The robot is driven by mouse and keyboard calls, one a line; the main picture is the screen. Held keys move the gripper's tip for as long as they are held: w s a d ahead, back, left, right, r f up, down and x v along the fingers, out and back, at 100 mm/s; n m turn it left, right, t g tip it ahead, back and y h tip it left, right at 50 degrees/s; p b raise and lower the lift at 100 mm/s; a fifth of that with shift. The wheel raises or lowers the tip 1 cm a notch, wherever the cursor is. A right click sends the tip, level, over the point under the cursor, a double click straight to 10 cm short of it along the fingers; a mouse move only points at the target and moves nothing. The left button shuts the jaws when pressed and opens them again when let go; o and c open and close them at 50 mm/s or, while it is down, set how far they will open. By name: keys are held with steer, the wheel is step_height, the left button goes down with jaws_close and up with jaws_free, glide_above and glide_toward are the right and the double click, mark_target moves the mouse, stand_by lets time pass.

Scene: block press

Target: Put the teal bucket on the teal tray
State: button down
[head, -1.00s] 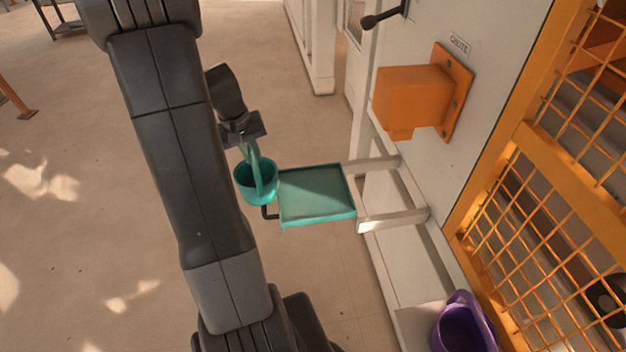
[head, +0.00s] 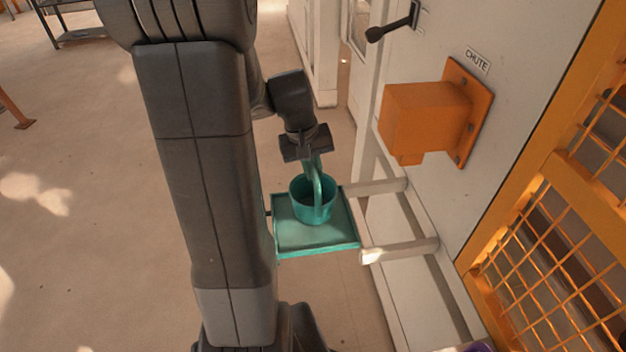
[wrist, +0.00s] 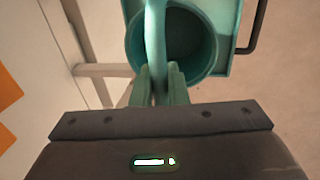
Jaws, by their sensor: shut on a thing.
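The teal bucket (head: 300,197) hangs upright by its handle from my gripper (head: 312,158). In the head view it appears over the far part of the teal tray (head: 318,238). I cannot tell whether its bottom touches the tray. In the wrist view my gripper (wrist: 160,92) is shut on the handle, and the open, empty-looking bucket (wrist: 188,45) is just beyond the fingers. The tray also shows behind it in the wrist view (wrist: 226,15).
An orange chute (head: 425,118) sticks out of the wall above and right of the tray. A black lever (head: 392,26) is higher up. Orange mesh fencing (head: 560,230) stands at the right.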

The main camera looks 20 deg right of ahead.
steer(key=shift+f, duration=1.55)
steer(key=shift+f, duration=0.2)
steer(key=c, duration=1.4)
jaws_free()
steer(key=shift+c, duration=0.2)
step_height(320, 180, up, 12)
steer(key=a, duration=0.2)
steer(key=shift+w+a+p, duration=0.15)
steer(key=shift+w+p, duration=0.1)
steer(key=shift+p, duration=0.15)
steer(key=shift+r, duration=0.1)
